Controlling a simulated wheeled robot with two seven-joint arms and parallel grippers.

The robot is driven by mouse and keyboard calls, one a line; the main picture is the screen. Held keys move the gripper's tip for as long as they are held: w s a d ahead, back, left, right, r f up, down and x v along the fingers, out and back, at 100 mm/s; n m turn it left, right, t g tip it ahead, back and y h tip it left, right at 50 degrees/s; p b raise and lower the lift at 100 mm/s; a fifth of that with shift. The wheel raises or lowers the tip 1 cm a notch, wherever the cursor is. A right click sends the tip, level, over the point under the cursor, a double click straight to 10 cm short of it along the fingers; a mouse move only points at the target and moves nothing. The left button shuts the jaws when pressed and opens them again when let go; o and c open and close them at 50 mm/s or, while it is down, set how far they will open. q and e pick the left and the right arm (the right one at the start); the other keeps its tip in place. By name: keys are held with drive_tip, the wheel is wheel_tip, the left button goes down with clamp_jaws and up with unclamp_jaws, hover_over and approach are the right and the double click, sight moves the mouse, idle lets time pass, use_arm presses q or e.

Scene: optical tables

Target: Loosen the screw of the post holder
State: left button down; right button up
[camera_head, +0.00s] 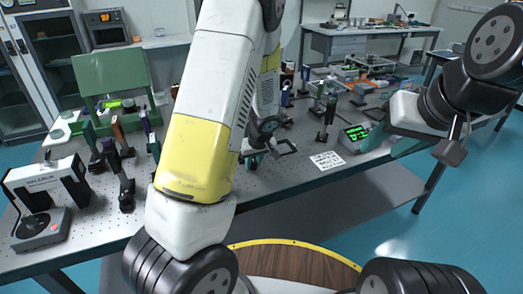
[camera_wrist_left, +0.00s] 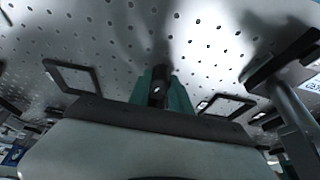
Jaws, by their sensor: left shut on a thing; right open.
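My left gripper (camera_head: 252,160) reaches down over the perforated optical table, and its arm covers much of the middle of the head view. In the left wrist view its two teal fingertips (camera_wrist_left: 177,98) are shut on a small dark part (camera_wrist_left: 158,86) with a bright spot. This looks like the screw of the post holder, but the fingers and shadow hide its shape. The rest of the holder cannot be made out. My right gripper (camera_head: 392,148) is open, near the table's front right edge, with no post between its fingers.
A printed sheet (camera_head: 327,160) lies near the front edge. Several dark mounts (camera_head: 121,185) and a white-and-black device (camera_head: 50,190) stand at the left.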

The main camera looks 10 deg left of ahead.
use_arm(q)
drive_tip(key=c, duration=1.2)
unclamp_jaws()
drive_tip(key=shift+v, duration=3.9)
